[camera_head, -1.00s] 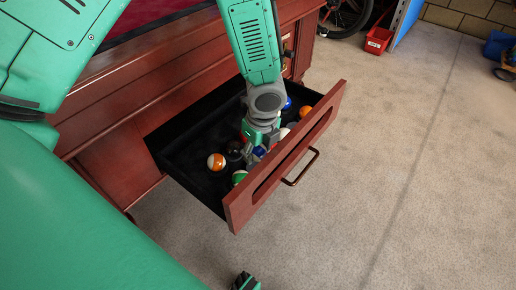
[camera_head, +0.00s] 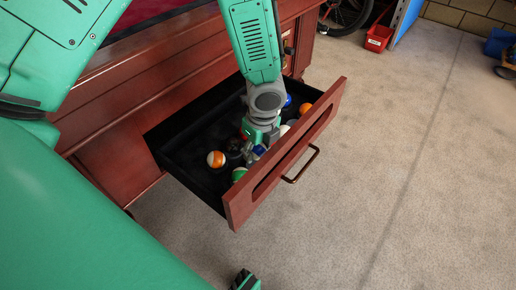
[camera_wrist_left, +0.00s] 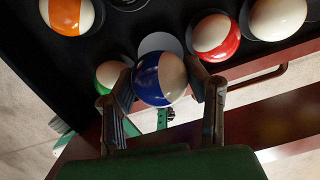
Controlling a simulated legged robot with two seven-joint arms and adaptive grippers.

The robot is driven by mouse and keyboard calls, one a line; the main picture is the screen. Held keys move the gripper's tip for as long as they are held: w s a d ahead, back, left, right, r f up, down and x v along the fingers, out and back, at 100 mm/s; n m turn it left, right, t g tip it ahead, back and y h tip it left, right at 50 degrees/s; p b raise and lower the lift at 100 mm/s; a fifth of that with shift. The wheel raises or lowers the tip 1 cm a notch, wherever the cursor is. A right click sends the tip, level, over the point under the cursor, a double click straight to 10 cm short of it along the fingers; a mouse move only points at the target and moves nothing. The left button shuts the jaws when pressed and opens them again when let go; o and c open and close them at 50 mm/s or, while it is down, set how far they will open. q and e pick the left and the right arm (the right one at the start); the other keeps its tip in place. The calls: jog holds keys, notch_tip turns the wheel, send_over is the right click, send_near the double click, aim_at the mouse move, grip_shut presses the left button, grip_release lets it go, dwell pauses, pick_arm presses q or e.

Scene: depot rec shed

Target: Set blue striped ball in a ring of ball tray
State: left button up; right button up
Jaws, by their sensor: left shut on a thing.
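The blue striped ball (camera_wrist_left: 160,78), blue and white, sits between the two fingers of my left gripper (camera_wrist_left: 166,88) in the left wrist view. My left gripper (camera_head: 258,150) reaches down into the open drawer in the head view and is shut on this ball. The ball tray (camera_head: 205,178) is the black inside of the drawer, with dark rings around balls. A pale grey round spot (camera_wrist_left: 160,42), seemingly an empty ring, shows just beyond the ball. I cannot tell whether the ball touches the tray.
An orange striped ball (camera_wrist_left: 68,14), a red striped ball (camera_wrist_left: 215,37), a green one (camera_wrist_left: 110,73) and a mostly white one (camera_wrist_left: 278,18) sit close around. The wooden drawer front (camera_head: 285,155) with its handle (camera_head: 302,168) stands close beside my gripper. Open floor lies right.

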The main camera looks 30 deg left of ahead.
aim_at(261, 150)
pick_arm(q)
jog(key=shift+f+b, duration=0.5)
jog(key=shift+f, duration=0.6)
dwell(0.3)
jog(key=o, duration=1.3)
jog(key=shift+o, duration=0.2)
jog(key=r, duration=0.4)
jog(key=d+r, duration=0.1)
jog(key=r, duration=0.7)
jog(key=shift+s+d, duration=0.2)
jog(key=shift+s+f, duration=0.1)
